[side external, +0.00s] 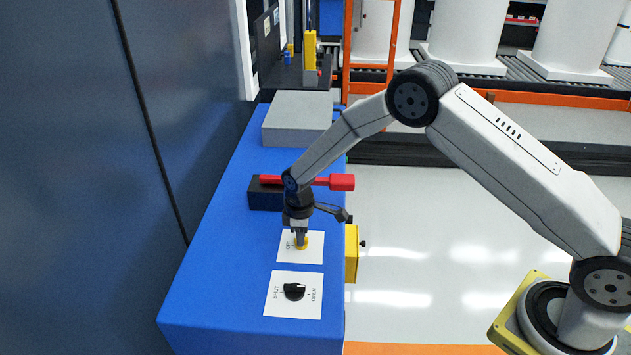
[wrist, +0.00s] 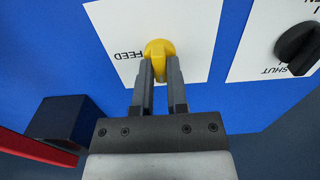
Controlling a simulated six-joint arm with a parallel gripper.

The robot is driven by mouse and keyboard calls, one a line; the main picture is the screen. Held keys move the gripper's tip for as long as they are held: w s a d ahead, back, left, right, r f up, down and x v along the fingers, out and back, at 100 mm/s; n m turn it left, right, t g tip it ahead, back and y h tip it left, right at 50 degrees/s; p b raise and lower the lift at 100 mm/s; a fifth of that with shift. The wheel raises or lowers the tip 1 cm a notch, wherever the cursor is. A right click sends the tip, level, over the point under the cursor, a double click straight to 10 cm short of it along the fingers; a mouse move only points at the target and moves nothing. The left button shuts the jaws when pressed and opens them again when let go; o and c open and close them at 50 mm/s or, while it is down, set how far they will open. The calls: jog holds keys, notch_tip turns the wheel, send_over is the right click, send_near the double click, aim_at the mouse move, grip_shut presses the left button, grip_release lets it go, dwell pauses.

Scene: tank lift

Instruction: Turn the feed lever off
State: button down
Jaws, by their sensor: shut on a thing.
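The feed lever (wrist: 158,48) is a small yellow handle on a white plate (wrist: 195,22) marked FEED in the wrist view. My gripper (wrist: 160,68) has its two dark fingers shut on the lever, one on each side, with the lever's rounded top showing past the tips. In the side external view, my gripper (side external: 301,236) points down at the white plate (side external: 314,257) on the blue bench top. The yellow of the lever (side external: 301,245) shows just under the fingers. The lever's base and any on or off marks by it are hidden or too small to read.
A black knob (side external: 294,291) on a plate marked SHUT and OPEN is close to the feed plate. A red lever (side external: 343,183) on a dark block (side external: 262,197) lies behind my gripper. A grey box (side external: 297,117) stands farther back. A dark wall (side external: 80,180) borders the left.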

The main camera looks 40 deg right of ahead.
dwell(0.4)
jog(key=c, duration=0.6)
grip_release()
jog(key=shift+c, duration=0.2)
jog(key=shift+r, duration=3.85)
jog(key=shift+r, duration=0.1)
